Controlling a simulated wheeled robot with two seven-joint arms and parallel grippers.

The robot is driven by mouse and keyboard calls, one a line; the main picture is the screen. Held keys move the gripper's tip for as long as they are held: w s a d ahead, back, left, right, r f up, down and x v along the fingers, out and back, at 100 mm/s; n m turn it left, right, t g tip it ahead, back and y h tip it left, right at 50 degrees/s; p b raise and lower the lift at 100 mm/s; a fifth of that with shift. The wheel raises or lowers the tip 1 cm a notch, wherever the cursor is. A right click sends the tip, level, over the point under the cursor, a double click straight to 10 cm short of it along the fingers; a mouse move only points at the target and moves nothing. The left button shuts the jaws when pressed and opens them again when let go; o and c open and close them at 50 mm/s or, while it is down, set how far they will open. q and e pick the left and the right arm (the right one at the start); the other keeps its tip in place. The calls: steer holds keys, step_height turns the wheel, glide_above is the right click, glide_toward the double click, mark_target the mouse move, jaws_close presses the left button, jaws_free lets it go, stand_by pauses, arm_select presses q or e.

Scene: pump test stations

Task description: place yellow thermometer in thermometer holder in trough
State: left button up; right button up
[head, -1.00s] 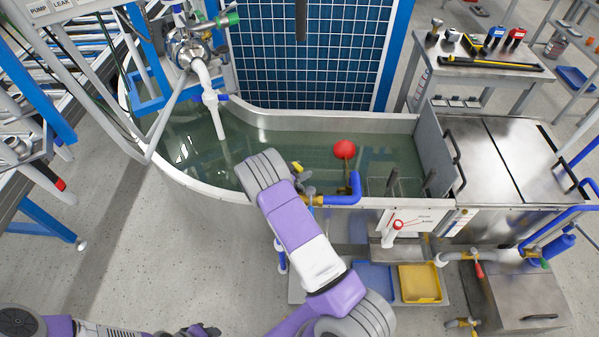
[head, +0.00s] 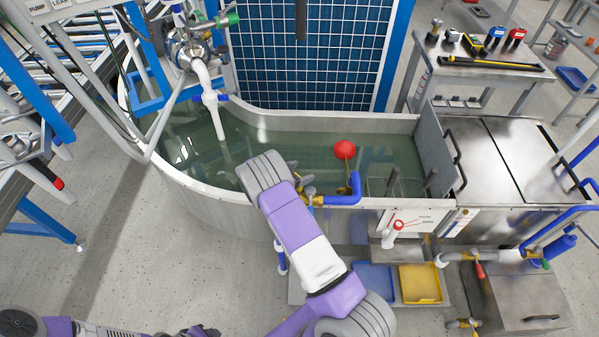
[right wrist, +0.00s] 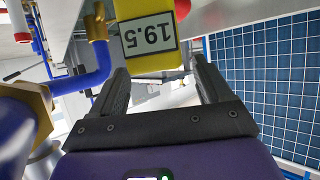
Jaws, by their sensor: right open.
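The yellow thermometer (right wrist: 150,40) shows in the right wrist view, with a label reading 19.5 upside down. It is at the tips of my right gripper (right wrist: 160,68), whose two dark fingers are spread apart with a gap between them. In the head view my right gripper (head: 295,173) is mostly hidden behind my purple wrist, above the trough's front rim. The trough (head: 215,200) holds greenish water. I cannot make out the thermometer holder clearly. A dark part of my left gripper (head: 205,331) shows at the bottom edge; its fingers are unclear.
A blue pipe (head: 345,198) with brass fittings runs over the trough's front rim, close to my right gripper. A red ball (head: 344,150) is above the water. A white pipe (head: 214,112) dips in at the left. Blue and yellow (head: 420,283) bins stand below.

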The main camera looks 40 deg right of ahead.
steer(key=w+r+p+v, duration=0.1)
steer(key=p+v, duration=0.2)
steer(key=v, duration=0.9)
steer(key=shift+s, duration=0.45)
steer(key=shift+r+p, duration=0.15)
steer(key=shift+p, duration=0.15)
